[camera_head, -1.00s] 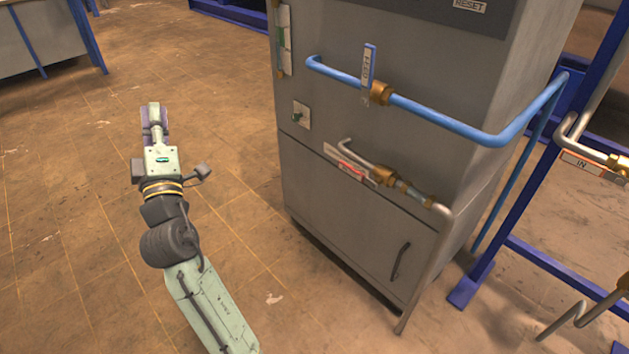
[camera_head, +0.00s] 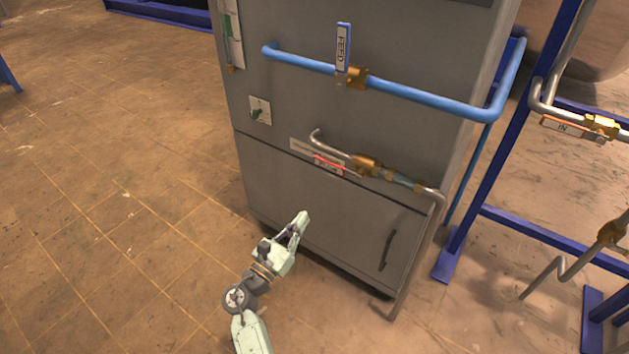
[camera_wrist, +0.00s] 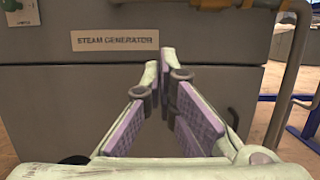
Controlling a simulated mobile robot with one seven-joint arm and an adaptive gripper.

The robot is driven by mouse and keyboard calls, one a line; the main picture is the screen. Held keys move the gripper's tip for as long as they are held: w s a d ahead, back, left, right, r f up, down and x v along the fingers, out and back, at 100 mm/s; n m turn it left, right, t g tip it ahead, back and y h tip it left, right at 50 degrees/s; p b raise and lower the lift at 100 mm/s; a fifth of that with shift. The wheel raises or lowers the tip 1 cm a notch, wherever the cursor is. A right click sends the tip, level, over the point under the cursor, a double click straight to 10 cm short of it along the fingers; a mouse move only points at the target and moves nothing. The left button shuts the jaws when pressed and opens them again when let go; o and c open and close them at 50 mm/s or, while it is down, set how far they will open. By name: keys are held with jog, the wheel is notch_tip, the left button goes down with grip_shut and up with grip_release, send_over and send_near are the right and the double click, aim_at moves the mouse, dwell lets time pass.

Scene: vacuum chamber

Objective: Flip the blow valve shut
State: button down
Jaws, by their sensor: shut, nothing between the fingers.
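A valve with a red handle (camera_head: 330,165) and a brass body (camera_head: 366,164) sits on the lower grey pipe at the cabinet front. The handle lies roughly along the pipe, pointing left. Its lettering is too small to read, so I cannot confirm that it is the blow valve. My gripper (camera_head: 302,218) is below and left of this valve, in front of the cabinet's lower door, apart from it. In the wrist view my gripper (camera_wrist: 167,56) has its fingertips together with nothing between them. Brass fittings (camera_wrist: 212,4) show at that view's top edge; the handle is not clear there.
The grey cabinet (camera_head: 310,205) bears a STEAM GENERATOR plate (camera_wrist: 115,40). Above the lower valve, a blue pipe (camera_head: 430,103) carries an upright FEED handle (camera_head: 343,48). A blue frame (camera_head: 500,150) with an IN valve (camera_head: 600,126) stands right.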

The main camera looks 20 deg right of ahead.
aim_at(337, 169)
jog(key=w+d+r+p, duration=0.3)
jog(key=w+d+r, duration=0.3)
jog(key=d, duration=0.1)
jog(key=shift+d+r+p, duration=0.25)
jog(key=shift+d+p, duration=0.05)
jog(key=shift+p, duration=0.05)
jog(key=shift+w, duration=0.1)
dwell(0.5)
jog(key=shift+a+r+m, duration=0.1)
jog(key=shift+r+m, duration=0.15)
jog(key=shift+m, duration=0.15)
